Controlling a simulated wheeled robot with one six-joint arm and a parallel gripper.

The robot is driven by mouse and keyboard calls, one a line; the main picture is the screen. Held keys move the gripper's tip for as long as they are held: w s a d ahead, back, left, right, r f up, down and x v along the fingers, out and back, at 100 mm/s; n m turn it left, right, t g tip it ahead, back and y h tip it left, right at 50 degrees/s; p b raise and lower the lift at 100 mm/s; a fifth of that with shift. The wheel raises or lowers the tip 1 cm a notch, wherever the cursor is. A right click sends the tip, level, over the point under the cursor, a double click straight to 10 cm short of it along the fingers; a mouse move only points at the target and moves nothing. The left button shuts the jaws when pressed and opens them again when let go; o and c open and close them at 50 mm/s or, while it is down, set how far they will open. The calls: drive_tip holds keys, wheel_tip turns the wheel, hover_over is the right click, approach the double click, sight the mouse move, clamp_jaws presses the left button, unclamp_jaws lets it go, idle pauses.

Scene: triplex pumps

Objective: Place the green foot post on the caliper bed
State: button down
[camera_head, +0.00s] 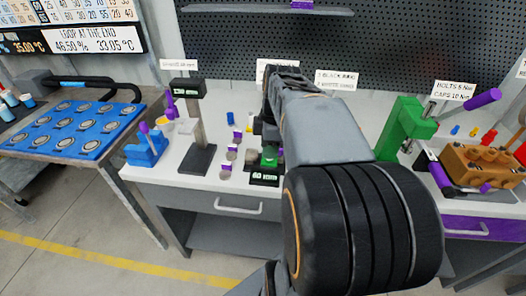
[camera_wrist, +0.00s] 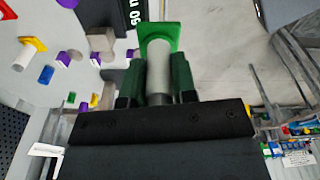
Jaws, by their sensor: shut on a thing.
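My gripper (camera_wrist: 158,78) is shut on the green foot post in the wrist view. The post is a pale grey cylinder (camera_wrist: 158,72) with a flared green foot (camera_wrist: 160,38) at its far end. In the head view the green foot (camera_head: 269,156) shows below my arm, over or beside a black block marked 60 mm (camera_head: 264,178). My arm hides most of the gripper there. The same black block (camera_wrist: 125,14) shows beside the foot in the wrist view. I cannot tell whether foot and block touch, or surely which thing is the caliper bed.
A black-headed stand (camera_head: 197,158) is left of the gripper. Small purple-topped grey pieces (camera_head: 231,153) stand between them. A blue holder (camera_head: 147,150) is at the bench's left end. A green press (camera_head: 406,128) and orange pump block (camera_head: 482,165) are at the right.

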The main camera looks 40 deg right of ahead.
drive_tip(key=shift+w+d+f+p, duration=0.1)
drive_tip(key=shift+w+d+f, duration=1)
drive_tip(key=shift+w+f, duration=0.45)
drive_tip(key=shift+w+d+f+p, duration=0.1)
drive_tip(key=shift+w+d+f, duration=0.95)
drive_tip(key=shift+w+f, duration=0.5)
drive_tip(key=shift+w+d+f+p, duration=0.1)
drive_tip(key=shift+w+d+f, duration=1)
drive_tip(key=shift+w+f, duration=0.45)
drive_tip(key=shift+f, duration=1.3)
drive_tip(key=shift+f, duration=0.15)
drive_tip(key=c, duration=0.9)
unclamp_jaws()
